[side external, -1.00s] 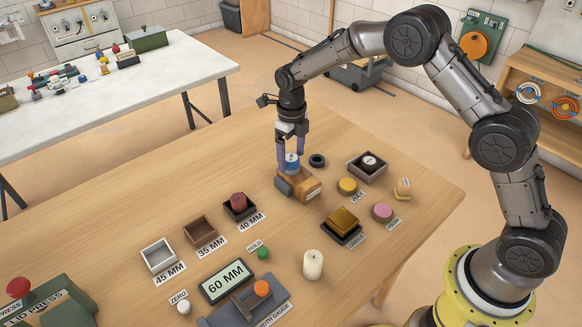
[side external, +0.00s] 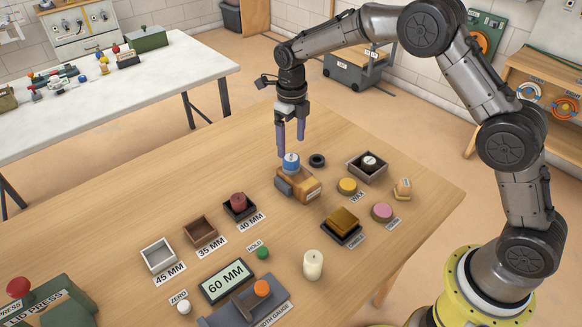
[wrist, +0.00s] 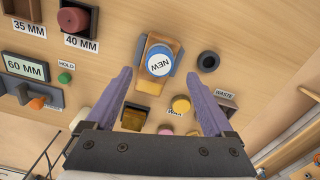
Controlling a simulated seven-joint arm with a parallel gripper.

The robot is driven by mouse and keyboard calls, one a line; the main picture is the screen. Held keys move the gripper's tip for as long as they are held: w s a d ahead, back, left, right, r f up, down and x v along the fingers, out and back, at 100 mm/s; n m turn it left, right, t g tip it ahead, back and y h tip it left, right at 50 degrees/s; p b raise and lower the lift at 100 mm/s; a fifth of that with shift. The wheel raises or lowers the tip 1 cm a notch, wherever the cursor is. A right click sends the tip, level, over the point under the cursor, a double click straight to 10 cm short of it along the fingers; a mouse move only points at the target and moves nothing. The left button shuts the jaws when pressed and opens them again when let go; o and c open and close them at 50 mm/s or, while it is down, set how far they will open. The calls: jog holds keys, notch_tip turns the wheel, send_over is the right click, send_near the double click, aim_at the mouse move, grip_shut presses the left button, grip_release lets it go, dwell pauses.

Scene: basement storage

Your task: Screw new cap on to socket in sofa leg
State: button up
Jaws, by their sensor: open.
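A blue cap with a white top marked NEW (side external: 291,162) sits on the wooden sofa leg (side external: 307,188), which lies in a grey-jawed holder (side external: 283,187). The cap also shows in the wrist view (wrist: 159,62), seen from above. The socket under it is hidden, so I cannot tell how tightly it is seated. My gripper (side external: 290,147) is open and empty, with its purple fingers pointing down just above the cap. In the wrist view the fingers (wrist: 159,74) stand wide apart.
A black ring (side external: 317,160) lies behind the leg. The waste tray (side external: 381,172) holds a dark round piece with a light top. Yellow wax (side external: 347,186), a pink disc (side external: 382,212), a candle (side external: 313,265) and size trays stand around. Bare table lies left of the leg.

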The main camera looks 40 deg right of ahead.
aim_at(292, 157)
jog(key=shift+r, duration=2)
